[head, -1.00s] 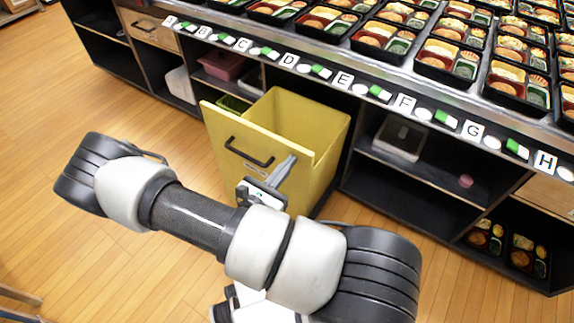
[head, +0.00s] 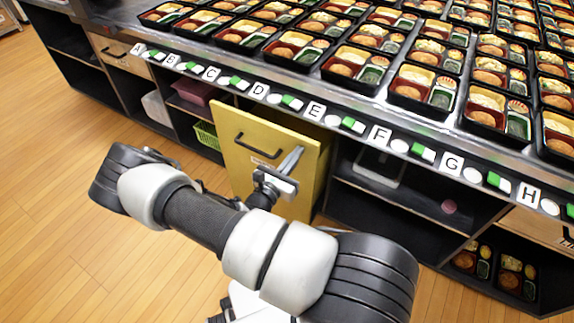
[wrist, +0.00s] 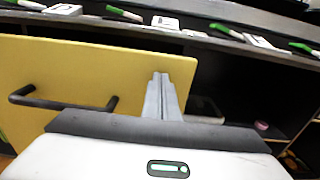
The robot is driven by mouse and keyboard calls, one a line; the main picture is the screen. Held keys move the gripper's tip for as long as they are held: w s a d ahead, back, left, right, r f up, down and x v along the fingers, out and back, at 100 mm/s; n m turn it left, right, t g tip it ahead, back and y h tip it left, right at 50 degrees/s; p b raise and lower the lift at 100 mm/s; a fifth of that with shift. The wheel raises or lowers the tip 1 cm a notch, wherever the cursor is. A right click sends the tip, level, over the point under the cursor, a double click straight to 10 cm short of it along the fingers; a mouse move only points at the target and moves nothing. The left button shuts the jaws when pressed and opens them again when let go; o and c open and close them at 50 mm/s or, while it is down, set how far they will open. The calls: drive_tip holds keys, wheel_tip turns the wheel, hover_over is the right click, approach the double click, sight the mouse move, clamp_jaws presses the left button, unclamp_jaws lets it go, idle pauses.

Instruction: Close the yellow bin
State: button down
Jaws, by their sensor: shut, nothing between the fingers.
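The yellow bin (head: 238,166) is a pull-out drawer under the counter, with a black bar handle (head: 258,146) on its front panel.
The counter above carries many bento trays (head: 362,64) and a row of lettered labels with green markers. An open shelf (head: 395,215) lies right of the bin, and a green basket (head: 207,135) stands left. The wooden floor (head: 90,220) is clear at left.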

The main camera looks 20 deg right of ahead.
drive_tip(key=x, duration=1.4)
drive_tip(key=shift+w+d+r, duration=0.15)
drive_tip(key=shift+w+d, duration=0.1)
drive_tip(key=shift+d, duration=0.05)
